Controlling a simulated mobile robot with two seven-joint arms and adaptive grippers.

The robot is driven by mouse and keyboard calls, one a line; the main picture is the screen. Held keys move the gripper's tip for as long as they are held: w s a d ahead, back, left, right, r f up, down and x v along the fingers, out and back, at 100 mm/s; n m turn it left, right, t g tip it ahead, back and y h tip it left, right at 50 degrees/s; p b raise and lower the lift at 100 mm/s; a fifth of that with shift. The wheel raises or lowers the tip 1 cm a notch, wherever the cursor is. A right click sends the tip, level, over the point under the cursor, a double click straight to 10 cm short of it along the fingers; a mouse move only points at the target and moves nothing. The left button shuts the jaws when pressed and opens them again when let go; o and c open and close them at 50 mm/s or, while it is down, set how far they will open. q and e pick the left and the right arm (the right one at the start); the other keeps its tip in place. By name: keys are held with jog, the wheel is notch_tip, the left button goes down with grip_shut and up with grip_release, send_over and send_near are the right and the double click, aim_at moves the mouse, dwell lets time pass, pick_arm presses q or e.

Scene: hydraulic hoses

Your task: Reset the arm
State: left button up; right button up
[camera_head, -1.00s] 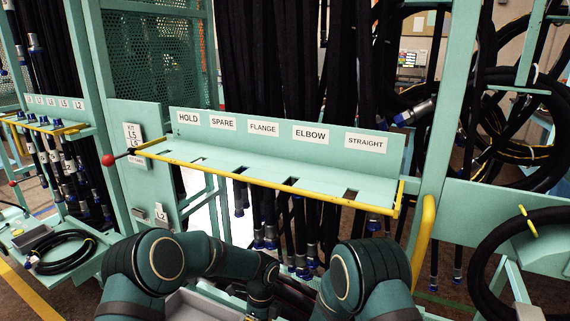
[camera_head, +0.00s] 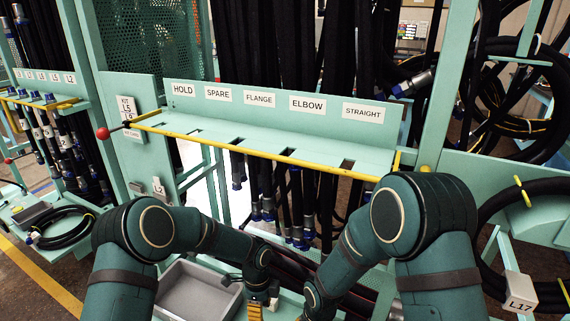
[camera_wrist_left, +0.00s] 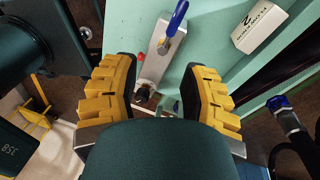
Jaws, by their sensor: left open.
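My left arm comes in from the left in the head view and bends down to my left gripper (camera_head: 264,308), at the bottom edge beside a grey bin. Its yellow fingers are only partly in that view. In the left wrist view, my left gripper (camera_wrist_left: 166,98) has its two yellow-padded fingers spread apart and holds nothing. A metal bracket with a blue handle (camera_wrist_left: 177,20) shows beyond and between the fingers; I cannot tell its distance. My right arm (camera_head: 405,225) is bent, with its elbow high and its forearm running down to the left. Its gripper is out of view.
The teal shelf with a yellow front edge (camera_head: 262,159) stands ahead, labelled HOLD, SPARE, FLANGE, ELBOW and STRAIGHT. Black hoses (camera_head: 285,50) hang behind it. A grey bin (camera_head: 195,292) lies low between the arms.

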pick_arm(q)
jog(key=s+a+f+n+t+h, duration=0.1)
jog(key=s+n+t, duration=0.1)
jog(key=s+n, duration=0.7)
jog(key=s+a+f+n+t+h, duration=0.1)
jog(key=s+a+f+n+h, duration=0.1)
jog(key=s+n, duration=0.8)
jog(key=n, duration=0.3)
jog(key=shift+s+a+f+t, duration=0.15)
jog(key=shift+s+t, duration=0.05)
jog(key=shift+t, duration=0.2)
pick_arm(e)
jog(key=s+d+f+n+t+y, duration=0.1)
jog(key=s+f+n, duration=0.1)
jog(key=s+n, duration=0.2)
jog(key=s+d+f+n+y, duration=0.2)
jog(key=s+n, duration=0.2)
jog(key=s, duration=0.3)
jog(key=shift+d+t, duration=0.15)
jog(key=shift+t, duration=0.25)
